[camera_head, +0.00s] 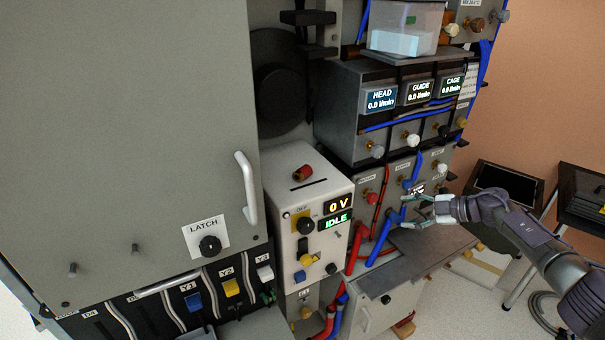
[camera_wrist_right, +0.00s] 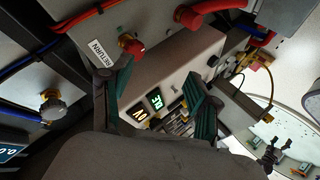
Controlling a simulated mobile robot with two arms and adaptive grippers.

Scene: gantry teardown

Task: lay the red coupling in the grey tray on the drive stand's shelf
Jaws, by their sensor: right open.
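My right gripper (camera_head: 408,210) is open and empty, to the right of that box, in front of the valve panel. In the right wrist view my right gripper's fingers (camera_wrist_right: 160,72) are spread, with the box's lit displays beyond them. I cannot make out the grey tray or the drive stand's shelf with certainty. My left gripper does not show.
A grey cabinet door with a handle (camera_head: 247,188) fills the left. Red hoses (camera_head: 360,245) and blue hoses run below the valve panel (camera_head: 385,192). A grey ledge (camera_head: 425,245) lies under my right gripper. A dark-topped stand (camera_head: 495,178) is at the right.

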